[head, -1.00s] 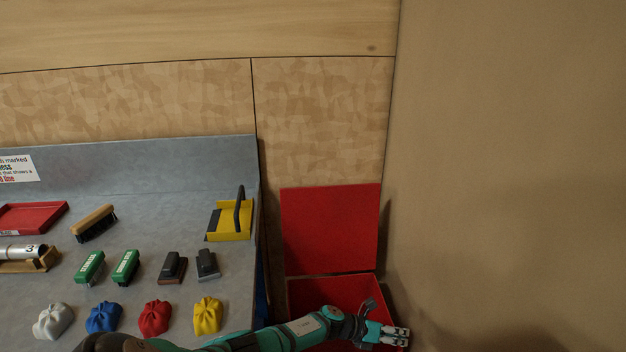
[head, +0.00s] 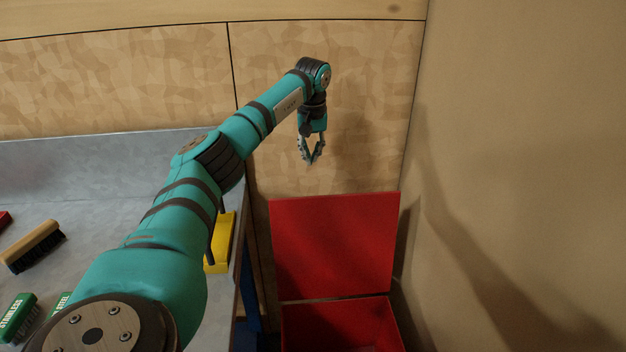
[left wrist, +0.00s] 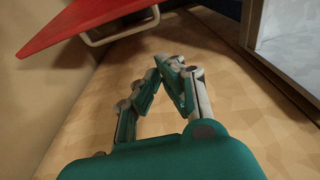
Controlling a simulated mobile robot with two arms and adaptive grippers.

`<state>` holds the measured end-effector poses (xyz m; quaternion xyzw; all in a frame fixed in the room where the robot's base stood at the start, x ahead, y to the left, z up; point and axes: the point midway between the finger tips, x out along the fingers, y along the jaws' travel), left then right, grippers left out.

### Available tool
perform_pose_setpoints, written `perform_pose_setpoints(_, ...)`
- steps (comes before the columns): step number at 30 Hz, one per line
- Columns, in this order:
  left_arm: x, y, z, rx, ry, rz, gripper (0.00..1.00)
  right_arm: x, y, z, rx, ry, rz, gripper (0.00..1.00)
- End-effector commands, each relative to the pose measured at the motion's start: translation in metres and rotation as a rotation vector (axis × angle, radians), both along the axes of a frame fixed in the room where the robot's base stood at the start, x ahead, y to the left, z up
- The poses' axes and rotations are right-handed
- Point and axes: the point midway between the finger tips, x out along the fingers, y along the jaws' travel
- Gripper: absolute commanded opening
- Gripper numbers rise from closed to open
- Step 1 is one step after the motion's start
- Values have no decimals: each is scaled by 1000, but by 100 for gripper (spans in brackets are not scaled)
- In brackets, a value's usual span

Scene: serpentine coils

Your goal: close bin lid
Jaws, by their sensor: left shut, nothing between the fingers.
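The red bin (head: 345,325) stands on the floor in the corner, right of the bench; its lower part is cut off by the frame. Its flat red lid (head: 335,245) is open and stands upright at the back, near the wall. My left gripper (head: 312,162) points down above the lid's top edge, apart from it, near the wall panel. It is shut and empty. In the left wrist view, the lid (left wrist: 85,22) shows at the upper left with a pale bar handle (left wrist: 122,32), clear of the closed fingertips (left wrist: 170,65). My right gripper is out of view.
A brown wall (head: 530,150) closes off the right side close to the bin.

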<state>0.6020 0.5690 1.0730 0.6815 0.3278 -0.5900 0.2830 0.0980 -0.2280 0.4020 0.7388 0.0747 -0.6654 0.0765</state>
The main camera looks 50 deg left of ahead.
Motion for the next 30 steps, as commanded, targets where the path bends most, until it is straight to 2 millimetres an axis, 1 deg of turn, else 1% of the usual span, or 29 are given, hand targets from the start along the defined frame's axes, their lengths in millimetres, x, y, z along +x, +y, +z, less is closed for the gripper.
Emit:
perform_pose_setpoints(2,-1,1,-6,2,5,-1,0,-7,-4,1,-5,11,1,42)
perform_pose_setpoints(5,0,3,-20,1,7,0,0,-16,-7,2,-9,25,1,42)
perform_pose_setpoints(9,3,5,-48,0,6,1,0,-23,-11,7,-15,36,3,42)
perform_pose_setpoints(14,6,8,-77,-1,5,0,0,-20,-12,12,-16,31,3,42)
perform_pose_setpoints(18,8,11,-100,0,4,0,0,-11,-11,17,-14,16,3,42)
perform_pose_setpoints(19,6,9,-96,1,1,-1,0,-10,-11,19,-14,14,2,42)
perform_pose_setpoints(23,-1,0,-93,1,1,-3,0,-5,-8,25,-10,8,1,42)
perform_pose_setpoints(30,-12,-14,-90,1,1,-1,0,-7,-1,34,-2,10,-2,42)
